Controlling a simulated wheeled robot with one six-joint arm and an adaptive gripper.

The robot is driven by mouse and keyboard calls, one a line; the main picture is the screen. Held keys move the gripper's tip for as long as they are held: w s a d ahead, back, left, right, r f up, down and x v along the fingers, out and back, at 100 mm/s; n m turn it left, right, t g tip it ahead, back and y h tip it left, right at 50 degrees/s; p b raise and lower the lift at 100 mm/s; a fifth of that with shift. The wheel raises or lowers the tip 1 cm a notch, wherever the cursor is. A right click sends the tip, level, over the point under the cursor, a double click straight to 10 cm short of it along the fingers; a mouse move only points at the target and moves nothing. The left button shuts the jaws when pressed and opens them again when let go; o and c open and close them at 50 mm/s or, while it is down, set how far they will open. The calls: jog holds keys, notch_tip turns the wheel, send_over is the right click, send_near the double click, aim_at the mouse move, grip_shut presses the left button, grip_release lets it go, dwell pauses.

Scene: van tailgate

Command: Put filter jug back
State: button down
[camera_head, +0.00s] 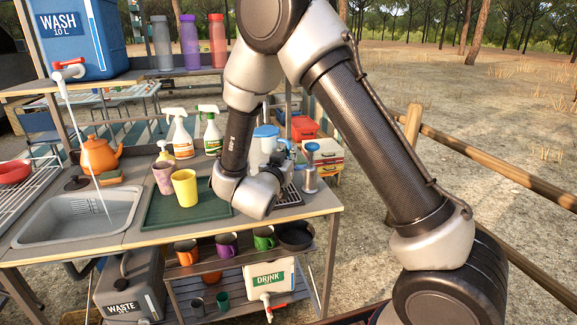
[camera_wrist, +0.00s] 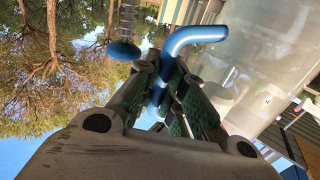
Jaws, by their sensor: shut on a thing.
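The filter jug (camera_head: 266,146) is clear with a blue lid and stands out behind my wrist at the right end of the counter. In the wrist view its translucent body (camera_wrist: 270,65) fills the right side, and its blue curved handle (camera_wrist: 200,35) runs down between my fingers. My gripper (camera_wrist: 165,92) is shut on that handle. In the head view my wrist hides the jug's lower part, so I cannot tell whether its base touches the counter.
A blue-topped pump (camera_head: 311,170) stands close right of the jug, beside a dark slotted tray (camera_head: 290,196). Left are a yellow cup (camera_head: 185,188), a pink cup (camera_head: 163,178) and spray bottles (camera_head: 180,137). The green mat (camera_head: 160,217) has bare room in front.

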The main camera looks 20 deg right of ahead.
jog(key=shift+a+f, duration=0.1)
jog(key=shift+f, duration=1.6)
jog(key=c, duration=1.5)
grip_release()
jog(key=shift+s, duration=0.1)
jog(key=shift+s+a, duration=0.15)
jog(key=shift+s, duration=0.05)
jog(key=v, duration=1.1)
jog(key=shift+s, duration=0.2)
jog(key=shift+a, duration=0.2)
